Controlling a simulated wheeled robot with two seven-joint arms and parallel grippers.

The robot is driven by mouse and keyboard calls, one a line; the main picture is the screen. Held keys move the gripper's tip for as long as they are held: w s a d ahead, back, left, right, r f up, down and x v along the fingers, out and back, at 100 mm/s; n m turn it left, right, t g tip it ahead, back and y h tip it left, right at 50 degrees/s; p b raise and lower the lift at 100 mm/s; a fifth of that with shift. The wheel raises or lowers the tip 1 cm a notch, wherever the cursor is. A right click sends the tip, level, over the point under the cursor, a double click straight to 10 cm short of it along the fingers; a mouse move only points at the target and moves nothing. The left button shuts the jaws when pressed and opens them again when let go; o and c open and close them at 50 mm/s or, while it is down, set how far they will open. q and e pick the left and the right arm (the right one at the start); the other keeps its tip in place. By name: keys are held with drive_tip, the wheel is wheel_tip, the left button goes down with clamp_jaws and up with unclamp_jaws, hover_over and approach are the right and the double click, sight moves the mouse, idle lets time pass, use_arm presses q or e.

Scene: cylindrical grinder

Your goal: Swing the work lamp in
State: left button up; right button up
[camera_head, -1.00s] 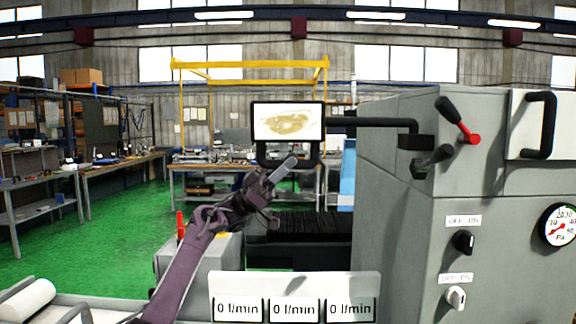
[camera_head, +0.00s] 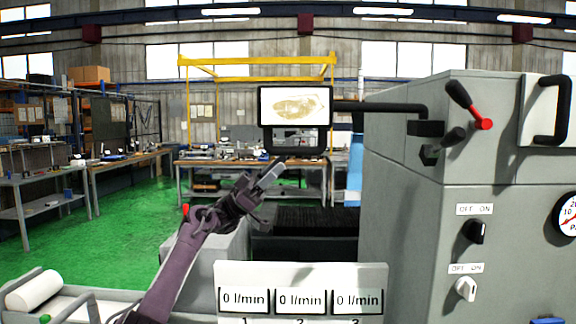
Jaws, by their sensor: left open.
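The work lamp seems to be the black-framed, brightly lit panel (camera_head: 295,105) with a yellowish pattern on its face. It hangs on a black horizontal arm (camera_head: 375,107) from the grey machine housing. A dark U-shaped handle (camera_head: 297,150) runs below the panel. My left gripper (camera_head: 268,178) is open and empty, below and to the left of the handle. It appears apart from the handle, but the depth between them is hard to tell. My right gripper is not in view.
The grey machine housing (camera_head: 405,215) fills the right side, with a red-and-black lever (camera_head: 468,105), switches and a gauge. A flow-meter panel (camera_head: 300,277) stands low in front. Dark bellows (camera_head: 310,220) lie behind it. Green floor is open at left.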

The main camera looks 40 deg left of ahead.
use_arm(q)
drive_tip(key=shift+v, duration=0.95)
